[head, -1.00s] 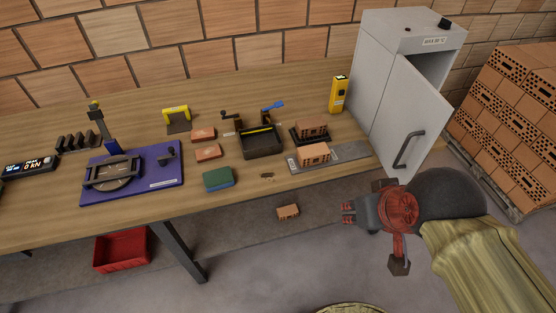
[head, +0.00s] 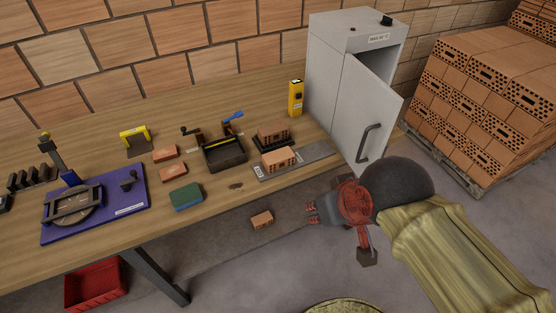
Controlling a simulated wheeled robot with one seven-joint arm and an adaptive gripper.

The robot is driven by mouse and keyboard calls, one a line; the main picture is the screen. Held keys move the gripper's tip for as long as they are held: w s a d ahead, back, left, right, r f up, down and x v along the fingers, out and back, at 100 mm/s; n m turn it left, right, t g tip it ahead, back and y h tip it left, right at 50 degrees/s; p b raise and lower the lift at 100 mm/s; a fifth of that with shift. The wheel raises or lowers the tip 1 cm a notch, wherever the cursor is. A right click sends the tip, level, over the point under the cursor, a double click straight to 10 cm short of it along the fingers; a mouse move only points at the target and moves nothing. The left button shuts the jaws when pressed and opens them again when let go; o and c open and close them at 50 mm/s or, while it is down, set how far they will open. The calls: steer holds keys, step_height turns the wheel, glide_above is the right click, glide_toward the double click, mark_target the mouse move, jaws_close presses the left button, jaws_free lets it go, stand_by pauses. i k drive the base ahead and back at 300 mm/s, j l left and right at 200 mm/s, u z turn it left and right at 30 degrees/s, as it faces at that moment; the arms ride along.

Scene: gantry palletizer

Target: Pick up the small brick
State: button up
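A small orange-brown brick (head: 262,220) lies low, beyond the front edge of the workbench (head: 100,245), over a grey surface. Two reddish small bricks lie on the bench, one farther back (head: 165,153) and one nearer (head: 171,168). Two more perforated bricks sit at the right of the bench, one on a grey plate (head: 277,160) and one on a dark stand (head: 273,132). My gripper (head: 312,214) is in front of the bench, right of the low brick and apart from it. Its two reddish fingertips show a gap and hold nothing visible.
A grey cabinet (head: 335,85) with its door ajar stands at the right end of the bench. A pallet of bricks (head: 475,95) is behind right. A red crate (head: 95,284) is below.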

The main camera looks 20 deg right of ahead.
mark_target(278, 131)
steer(key=i+l+u, duration=0.25)
steer(key=u, duration=0.2)
steer(key=i+l+u, duration=0.2)
steer(key=l+u, duration=0.2)
steer(key=l, duration=0.1)
